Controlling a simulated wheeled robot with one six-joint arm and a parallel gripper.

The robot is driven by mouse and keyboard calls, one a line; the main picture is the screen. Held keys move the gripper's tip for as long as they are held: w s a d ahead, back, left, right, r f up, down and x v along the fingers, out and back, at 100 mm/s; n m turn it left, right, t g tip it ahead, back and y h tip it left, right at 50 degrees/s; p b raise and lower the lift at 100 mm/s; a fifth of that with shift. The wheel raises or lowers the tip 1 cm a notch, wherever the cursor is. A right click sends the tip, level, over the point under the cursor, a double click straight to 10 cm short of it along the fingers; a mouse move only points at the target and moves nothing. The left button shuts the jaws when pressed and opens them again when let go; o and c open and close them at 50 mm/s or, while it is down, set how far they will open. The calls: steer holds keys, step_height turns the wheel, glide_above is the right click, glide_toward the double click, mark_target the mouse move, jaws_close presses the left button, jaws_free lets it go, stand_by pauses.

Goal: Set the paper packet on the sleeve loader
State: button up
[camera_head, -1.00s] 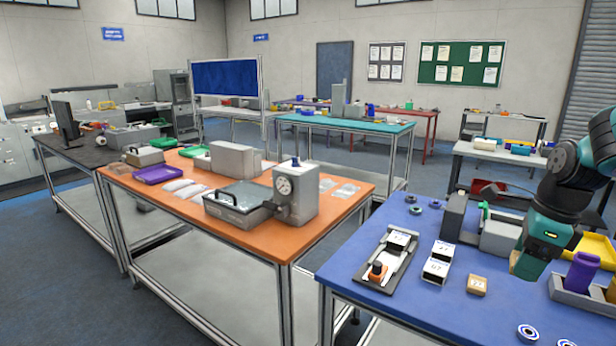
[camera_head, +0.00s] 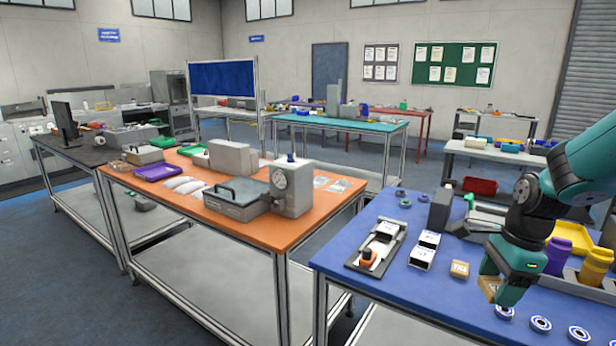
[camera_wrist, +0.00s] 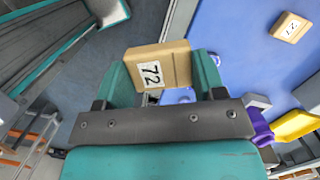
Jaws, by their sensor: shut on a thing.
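My gripper (camera_head: 494,284) is shut on a tan paper packet (camera_head: 488,288) above the front of the blue table (camera_head: 400,288). In the wrist view the packet (camera_wrist: 157,66) sits between the two teal fingers of my gripper (camera_wrist: 163,80), with a white "72" label facing the camera. A similar tan packet (camera_head: 460,268) lies on the blue table, left of my gripper, and also shows in the wrist view (camera_wrist: 290,27). A black-framed fixture (camera_head: 377,246) with an orange knob stands at the table's left. I cannot tell which fixture is the sleeve loader.
Purple (camera_head: 558,256) and yellow (camera_head: 596,266) containers stand in a tray to the right. Ring-shaped rolls (camera_head: 540,324) lie at the front edge. The orange table (camera_head: 335,208) holds a grey gauge machine (camera_head: 292,187).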

steer(key=a+f+n+g, duration=0.1)
steer(key=a+f+n, duration=0.2)
steer(key=f+n, duration=0.5)
steer(key=shift+s+f, duration=0.45)
steer(key=s+a+f+n, duration=0.1)
steer(key=f+n, duration=0.2)
steer(key=s+a+f+n+h, duration=0.1)
steer(key=f+n, duration=0.2)
steer(key=n, duration=0.1)
steer(key=s+f+n+g, duration=0.1)
steer(key=f+n, duration=0.2)
steer(key=shift+s+a+h, duration=0.2)
steer(key=shift+a+h, duration=0.1)
steer(key=shift+a, duration=0.1)
steer(key=shift+s+a+f+n, duration=0.1)
steer(key=shift+s+f+n, duration=0.1)
steer(key=shift+f+n, duration=0.45)
steer(key=shift+r, duration=0.15)
